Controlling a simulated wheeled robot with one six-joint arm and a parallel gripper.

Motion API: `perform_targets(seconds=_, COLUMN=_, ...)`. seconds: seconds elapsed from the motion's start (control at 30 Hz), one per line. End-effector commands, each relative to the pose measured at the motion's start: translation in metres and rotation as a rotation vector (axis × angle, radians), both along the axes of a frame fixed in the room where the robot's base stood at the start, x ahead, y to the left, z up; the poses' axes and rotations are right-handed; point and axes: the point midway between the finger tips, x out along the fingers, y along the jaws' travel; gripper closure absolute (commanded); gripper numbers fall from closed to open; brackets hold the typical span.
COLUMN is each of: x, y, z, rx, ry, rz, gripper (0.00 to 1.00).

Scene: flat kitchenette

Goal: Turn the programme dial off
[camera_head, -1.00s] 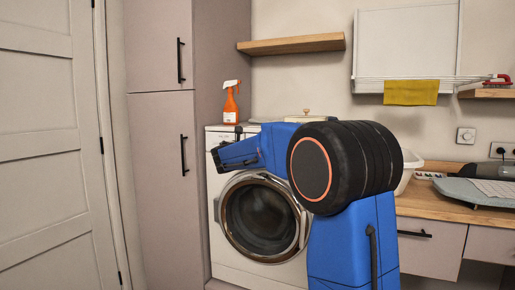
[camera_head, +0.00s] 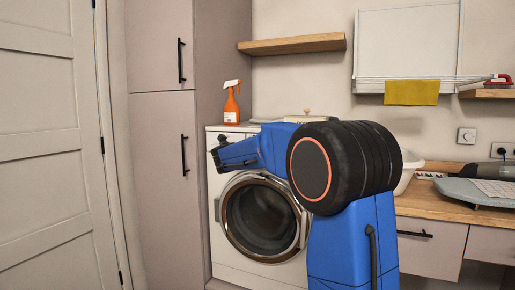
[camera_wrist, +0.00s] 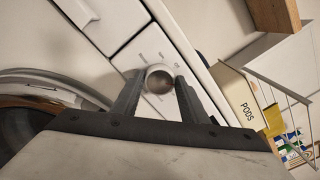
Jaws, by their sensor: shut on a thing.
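The programme dial (camera_wrist: 160,80) is a round silver knob on the white front panel of the washing machine (camera_head: 228,240). In the wrist view it sits between the two fingers of my gripper (camera_wrist: 160,87), which are shut on it. In the head view my gripper (camera_head: 217,157) reaches the upper front of the machine, and my arm hides the dial and much of the panel.
An orange spray bottle (camera_head: 231,104) stands on the machine's top left. A cream box marked PODS (camera_wrist: 240,100) stands on top too. A tall cabinet (camera_head: 163,180) is close on the left. A wooden counter (camera_head: 436,207) with a white basin (camera_head: 409,170) lies to the right.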

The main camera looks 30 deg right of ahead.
Motion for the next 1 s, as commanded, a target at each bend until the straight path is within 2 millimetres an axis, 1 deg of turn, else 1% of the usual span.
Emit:
perform_targets(seconds=0.03, x=0.0002, y=0.0002, z=-0.003, rx=-0.024, ry=0.038, rz=0.0, gripper=0.83)
perform_targets(seconds=0.6, x=0.0007, y=0.0004, z=-0.0042, rx=-0.344, ry=0.448, rz=0.0, gripper=0.83)
perform_targets(seconds=0.8, x=0.0007, y=0.0004, z=-0.0045, rx=-0.426, ry=0.552, rz=0.001, gripper=0.83)
perform_targets(seconds=1.0, x=0.0007, y=0.0004, z=-0.0046, rx=-0.478, ry=0.619, rz=0.001, gripper=0.83)
